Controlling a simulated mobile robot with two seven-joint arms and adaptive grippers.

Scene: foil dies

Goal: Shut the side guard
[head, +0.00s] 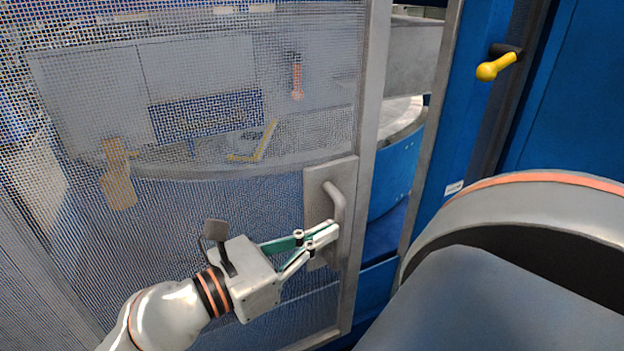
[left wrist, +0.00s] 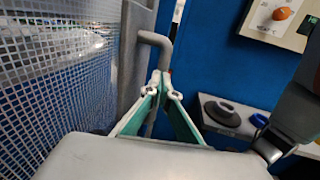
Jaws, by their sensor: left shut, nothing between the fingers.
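The side guard (head: 369,120) is a grey-framed wire mesh panel that fills the left of the head view. A gap shows between its right edge and the grey post (head: 432,130), so it stands partly open. Its grey bar handle (head: 337,197) sits on a plate near that edge. My left gripper (head: 333,229) is shut with its fingertips at the lower part of the handle. In the left wrist view the shut fingertips (left wrist: 162,78) are beside the handle (left wrist: 160,42), with nothing between them; I cannot tell whether they touch it. My right gripper is not in view.
A yellow-knobbed lever (head: 495,67) sticks out of the blue housing at the upper right. Behind the mesh are a blue-grey panel and a yellow L-shaped piece (head: 258,145). In the left wrist view, a shelf holds dark round parts (left wrist: 222,112).

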